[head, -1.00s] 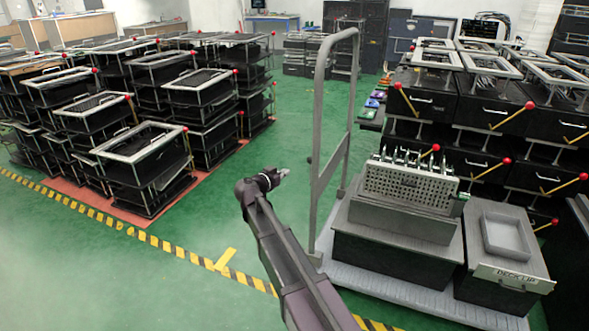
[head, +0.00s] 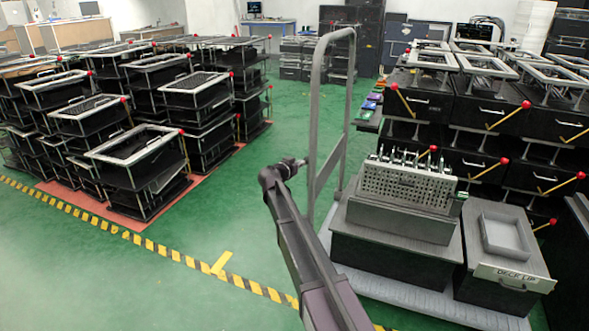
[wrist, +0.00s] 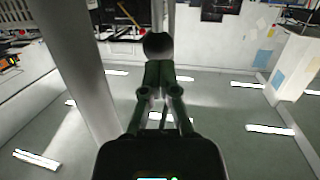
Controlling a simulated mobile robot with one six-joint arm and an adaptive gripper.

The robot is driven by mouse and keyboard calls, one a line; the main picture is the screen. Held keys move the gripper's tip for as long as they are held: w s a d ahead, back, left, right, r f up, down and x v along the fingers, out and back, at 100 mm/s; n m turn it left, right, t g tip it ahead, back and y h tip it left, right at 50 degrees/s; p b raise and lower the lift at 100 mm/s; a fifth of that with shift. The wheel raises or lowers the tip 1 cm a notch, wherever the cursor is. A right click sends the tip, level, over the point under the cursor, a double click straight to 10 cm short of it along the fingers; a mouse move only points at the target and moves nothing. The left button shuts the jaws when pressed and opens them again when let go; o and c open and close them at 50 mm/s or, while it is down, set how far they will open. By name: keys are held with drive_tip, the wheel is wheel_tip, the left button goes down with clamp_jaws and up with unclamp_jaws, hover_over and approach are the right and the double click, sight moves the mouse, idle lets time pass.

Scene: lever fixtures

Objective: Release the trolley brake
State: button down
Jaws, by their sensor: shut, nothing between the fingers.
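The trolley (head: 400,297) is a flat grey platform at centre right with a tall grey push handle (head: 316,110) at its left end. No brake lever can be made out clearly on it. My gripper (head: 302,161) is just left of the handle frame, at about mid-height. In the wrist view my gripper (wrist: 160,68) is shut, with no object between its fingers. A dark round shape (wrist: 158,44) shows at its fingertips; I cannot tell whether it is a knob or part of the gripper. A grey post (wrist: 75,65) slants past on the left.
Red-knobbed yellow levers (head: 507,118) line the cabinets on the right. Black racks (head: 150,165) stand left. Green floor (head: 230,210) between is clear.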

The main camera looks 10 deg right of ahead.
drive_tip(key=shift+w+d+f, duration=0.15)
drive_tip(key=shift+w+d, duration=0.3)
drive_tip(key=shift+w, duration=0.05)
